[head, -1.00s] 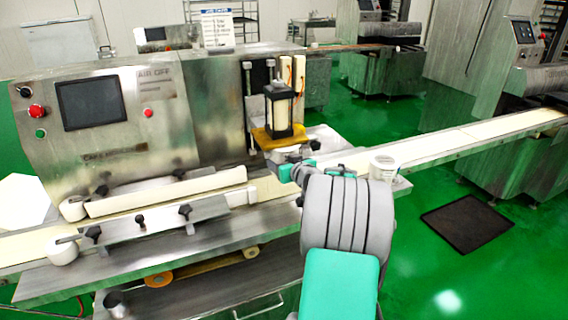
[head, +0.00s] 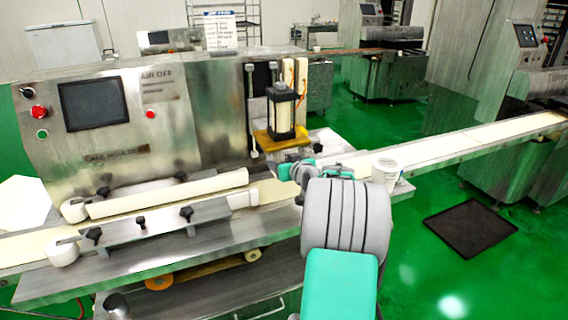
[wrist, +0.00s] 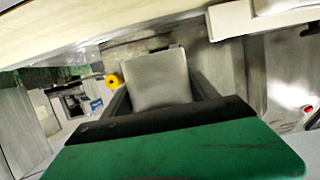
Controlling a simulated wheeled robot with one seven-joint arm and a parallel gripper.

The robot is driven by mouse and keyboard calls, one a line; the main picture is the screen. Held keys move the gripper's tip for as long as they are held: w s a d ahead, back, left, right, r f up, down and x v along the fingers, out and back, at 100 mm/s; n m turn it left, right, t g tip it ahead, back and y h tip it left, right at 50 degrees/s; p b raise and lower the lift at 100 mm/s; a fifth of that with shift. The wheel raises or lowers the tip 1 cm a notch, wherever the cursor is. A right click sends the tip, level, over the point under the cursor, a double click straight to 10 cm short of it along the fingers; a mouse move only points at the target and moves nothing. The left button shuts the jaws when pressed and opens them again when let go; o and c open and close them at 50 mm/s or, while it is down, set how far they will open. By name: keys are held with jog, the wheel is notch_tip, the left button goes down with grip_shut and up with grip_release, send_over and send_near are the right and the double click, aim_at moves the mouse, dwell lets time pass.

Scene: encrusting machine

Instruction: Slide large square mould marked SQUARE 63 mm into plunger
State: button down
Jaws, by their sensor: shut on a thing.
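The plunger (head: 281,112) is a black-framed unit with a pale cylinder on the front of the machine. A yellow plate (head: 264,141) is at its bottom. My gripper (head: 290,168) is just below and slightly right of the plate, above the conveyor. In the wrist view, my gripper (wrist: 160,95) has its dark fingers on either side of a plain grey metallic block (wrist: 158,76), which I take to be the mould. It is shut on the block. No marking is readable. In the head view the mould is mostly hidden, and I cannot tell whether it touches the plate.
A cream conveyor belt (head: 440,147) runs under the plunger and off to the right. A white tub (head: 387,172) stands at its edge, right of my arm. The control panel (head: 93,104) is on the left.

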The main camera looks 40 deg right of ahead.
jog(key=shift+w+d+r, duration=0.1)
jog(key=shift+w+d, duration=0.1)
jog(key=shift+w, duration=0.5)
jog(key=c, duration=0.6)
grip_release()
jog(key=o, duration=0.6)
jog(key=s+a+b, duration=0.3)
jog(key=s, duration=0.8)
jog(key=shift+s+a+b, duration=0.2)
jog(key=shift+s+b, duration=0.1)
jog(key=shift+b, duration=0.05)
jog(key=shift+a, duration=0.1)
